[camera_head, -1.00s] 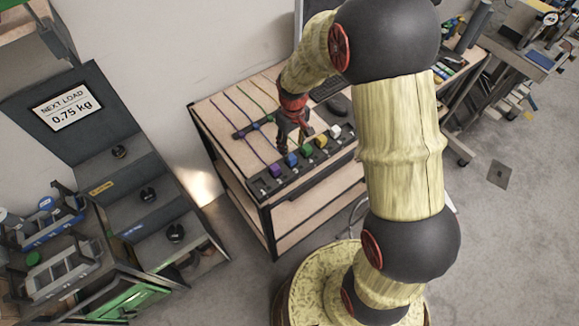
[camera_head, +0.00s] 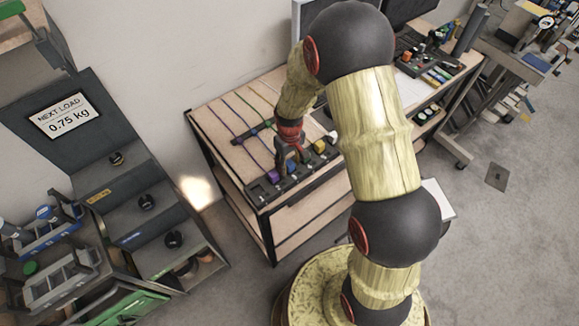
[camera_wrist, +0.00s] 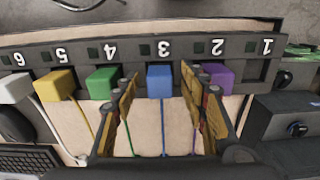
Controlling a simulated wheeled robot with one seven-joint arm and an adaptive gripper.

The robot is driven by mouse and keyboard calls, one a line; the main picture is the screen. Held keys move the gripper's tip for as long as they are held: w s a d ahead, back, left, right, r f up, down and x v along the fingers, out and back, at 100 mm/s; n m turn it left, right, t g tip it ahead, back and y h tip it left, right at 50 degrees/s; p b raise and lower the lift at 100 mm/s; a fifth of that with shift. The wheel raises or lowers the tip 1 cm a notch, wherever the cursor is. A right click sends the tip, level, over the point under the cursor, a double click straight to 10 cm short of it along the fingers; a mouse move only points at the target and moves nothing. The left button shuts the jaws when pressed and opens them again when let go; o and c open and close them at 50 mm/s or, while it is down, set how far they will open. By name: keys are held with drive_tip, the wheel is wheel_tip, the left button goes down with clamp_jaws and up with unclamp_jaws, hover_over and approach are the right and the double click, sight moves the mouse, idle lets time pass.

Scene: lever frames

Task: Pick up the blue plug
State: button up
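The blue plug (camera_wrist: 160,82) sits at the number 3 position of a dark numbered strip (camera_wrist: 120,50), with a blue cable running from it. My gripper (camera_wrist: 159,92) is open, with one finger on each side of the blue plug in the wrist view. Gaps show between the plug and both fingers. The right finger is close to the purple plug (camera_wrist: 217,78) at number 2. The left finger is close to the green plug (camera_wrist: 102,84) at number 4. In the head view my gripper (camera_head: 287,158) is down at the strip and largely hides the blue plug.
A yellow plug (camera_wrist: 54,85) is at number 5 and a white plug (camera_wrist: 15,88) at number 6. Number 1 has no plug. The strip lies along the front of the wooden bench (camera_head: 215,125). A dark box (camera_wrist: 285,122) shows at right in the wrist view.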

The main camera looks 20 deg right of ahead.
drive_tip(key=shift+c, duration=1.2)
drive_tip(key=c, duration=0.7)
clamp_jaws()
drive_tip(key=shift+r, duration=0.1)
